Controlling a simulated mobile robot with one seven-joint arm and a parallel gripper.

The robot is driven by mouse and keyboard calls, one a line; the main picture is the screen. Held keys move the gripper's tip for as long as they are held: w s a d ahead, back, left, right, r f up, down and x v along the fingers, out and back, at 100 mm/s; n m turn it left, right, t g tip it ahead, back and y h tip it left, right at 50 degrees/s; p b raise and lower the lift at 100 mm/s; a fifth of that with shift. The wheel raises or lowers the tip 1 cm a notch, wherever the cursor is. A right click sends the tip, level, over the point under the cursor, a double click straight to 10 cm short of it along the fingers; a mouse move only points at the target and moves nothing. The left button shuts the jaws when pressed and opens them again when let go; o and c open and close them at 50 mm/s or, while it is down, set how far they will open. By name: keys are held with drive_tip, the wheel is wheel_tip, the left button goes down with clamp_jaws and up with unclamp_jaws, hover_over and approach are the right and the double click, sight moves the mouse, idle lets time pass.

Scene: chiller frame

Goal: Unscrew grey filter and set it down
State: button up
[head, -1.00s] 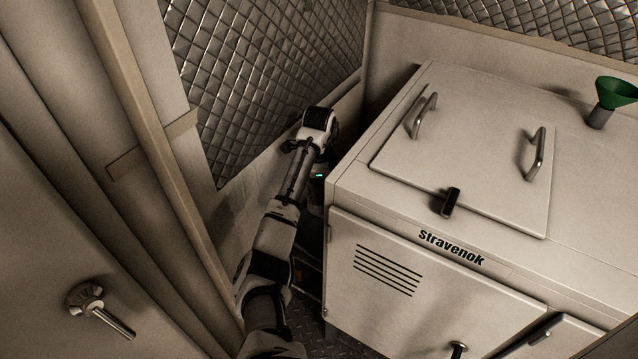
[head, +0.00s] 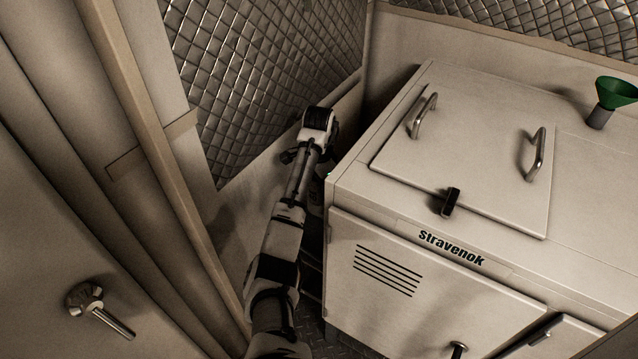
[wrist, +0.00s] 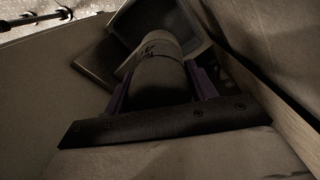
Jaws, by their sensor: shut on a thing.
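The grey filter (wrist: 158,82) shows in the wrist view as a dim cylinder with a lighter band and dark marking toward its far end. My gripper (wrist: 162,76) is shut on it, with one purple finger along each side. The far end of the filter lies in front of a dark box-like shape; whether they touch I cannot tell. In the head view my arm reaches down into the gap left of the white cabinet, and the gripper and filter are hidden there.
The white Stravenok cabinet (head: 452,290) stands close on the arm's right, with a green funnel (head: 615,95) on top. A quilted wall panel (head: 265,80) is close on the left. In the wrist view a dark box-like shape (wrist: 150,15) lies beyond the filter. The gap is narrow.

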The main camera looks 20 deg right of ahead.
drive_tip(key=n, duration=0.4)
drive_tip(key=shift+s+f+n, duration=0.1)
drive_tip(key=shift+f+n, duration=0.05)
drive_tip(key=shift+n, duration=0.15)
drive_tip(key=n, duration=0.5)
drive_tip(key=o, duration=1)
